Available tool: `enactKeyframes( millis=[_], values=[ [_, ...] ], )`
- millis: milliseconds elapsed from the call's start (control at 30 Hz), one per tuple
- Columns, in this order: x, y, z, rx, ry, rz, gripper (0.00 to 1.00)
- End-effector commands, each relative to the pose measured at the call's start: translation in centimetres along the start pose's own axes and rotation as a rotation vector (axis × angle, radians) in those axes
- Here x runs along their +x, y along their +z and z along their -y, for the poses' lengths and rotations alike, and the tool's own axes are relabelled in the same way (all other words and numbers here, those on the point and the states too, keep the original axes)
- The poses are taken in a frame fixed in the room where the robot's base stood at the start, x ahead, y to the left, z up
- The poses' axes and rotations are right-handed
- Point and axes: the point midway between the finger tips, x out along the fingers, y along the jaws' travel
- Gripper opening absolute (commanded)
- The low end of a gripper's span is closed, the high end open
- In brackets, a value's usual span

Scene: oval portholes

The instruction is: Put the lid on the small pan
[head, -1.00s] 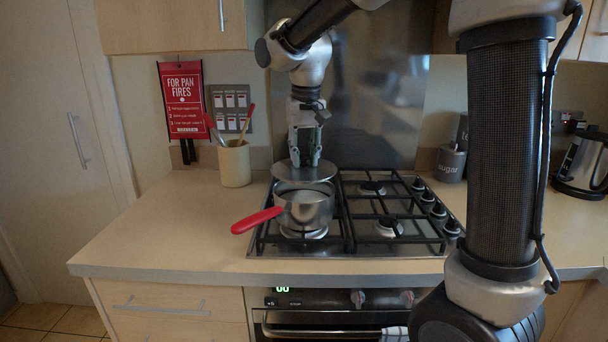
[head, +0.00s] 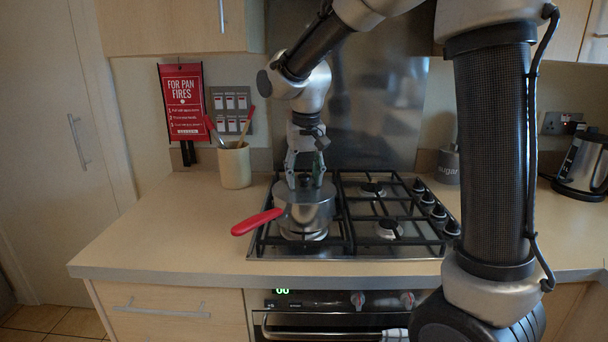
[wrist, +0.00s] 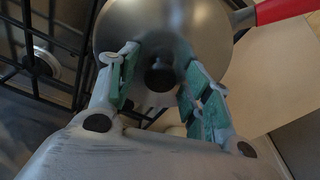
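The small pan (head: 304,215) is steel with a red handle (head: 257,222) pointing left, and stands on the front-left burner. The round steel lid (head: 318,193) sits on top of the pan, looking level; it hides the pan's opening. In the wrist view the lid (wrist: 170,25) fills the top, with its dark knob (wrist: 160,77) between my fingers. My gripper (head: 305,184) is just above the lid, pointing down. Its green-padded fingers (wrist: 160,66) are spread, with a gap on both sides of the knob.
The gas hob (head: 350,245) has black grates, with the right burners empty. A utensil pot (head: 234,166) stands left of the hob. A sugar canister (head: 449,166) and a kettle (head: 581,163) stand to the right. The left counter (head: 160,225) is clear.

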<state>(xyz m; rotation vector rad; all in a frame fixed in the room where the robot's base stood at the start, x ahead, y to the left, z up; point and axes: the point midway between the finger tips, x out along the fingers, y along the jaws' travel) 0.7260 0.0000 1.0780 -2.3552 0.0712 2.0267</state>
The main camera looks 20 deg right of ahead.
Motion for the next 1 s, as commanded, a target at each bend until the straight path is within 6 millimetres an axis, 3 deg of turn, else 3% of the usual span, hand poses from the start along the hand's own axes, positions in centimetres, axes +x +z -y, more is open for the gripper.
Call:
enactKeyframes(
  millis=[200, 333, 733, 1000],
  values=[
    [-0.1, 0.0, 0.0, 0.000, 0.000, -0.001, 0.50],
    [-1.2, -0.1, 0.0, 0.000, -0.001, -0.003, 0.50],
    [-9.7, -0.1, 0.0, 0.000, -0.002, -0.005, 0.50],
    [-12.3, -0.1, 0.0, 0.000, 0.000, -0.001, 0.50]
  ],
)
